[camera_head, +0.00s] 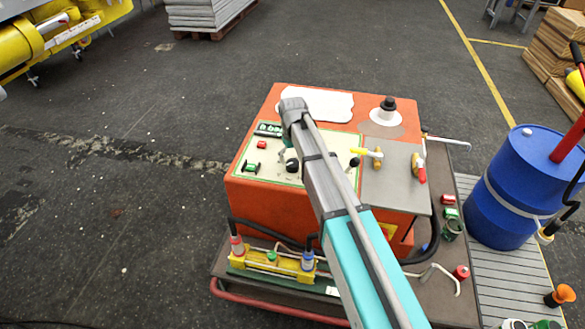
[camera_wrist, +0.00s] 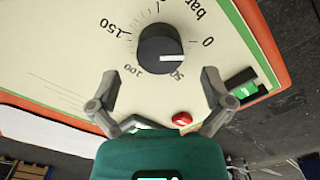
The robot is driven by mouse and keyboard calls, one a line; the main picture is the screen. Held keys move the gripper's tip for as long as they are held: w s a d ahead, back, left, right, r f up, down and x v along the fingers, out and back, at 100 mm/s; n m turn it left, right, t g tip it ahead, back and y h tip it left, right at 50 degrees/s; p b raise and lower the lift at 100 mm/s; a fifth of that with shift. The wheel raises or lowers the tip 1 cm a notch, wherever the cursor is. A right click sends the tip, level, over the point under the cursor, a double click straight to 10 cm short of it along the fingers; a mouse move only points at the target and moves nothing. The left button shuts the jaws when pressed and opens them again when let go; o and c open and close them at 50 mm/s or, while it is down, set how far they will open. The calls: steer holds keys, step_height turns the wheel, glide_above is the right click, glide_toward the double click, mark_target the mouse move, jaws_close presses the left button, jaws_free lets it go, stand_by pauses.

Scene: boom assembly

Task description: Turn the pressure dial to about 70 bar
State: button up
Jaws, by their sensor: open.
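The pressure dial (camera_wrist: 160,50) is a round black knob on a cream panel (camera_wrist: 60,60), seen close in the wrist view. Its printed scale shows 0, 50, 100, 150 and "bar", upside down in the picture. My gripper (camera_wrist: 160,73) is open, one finger at each side just below the knob. No contact shows. In the head view a black knob, likely the dial (camera_head: 292,165), is partly hidden by my arm.
A red button (camera_wrist: 181,118) and a green switch (camera_wrist: 245,90) sit close to the right finger. A blue drum (camera_head: 520,190) stands to the right.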

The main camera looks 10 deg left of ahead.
mark_target(292, 162)
steer(key=shift+f+b, duration=1.55)
steer(key=shift+f, duration=0.3)
steer(key=shift+c, duration=0.3)
steer(key=c, duration=1.1)
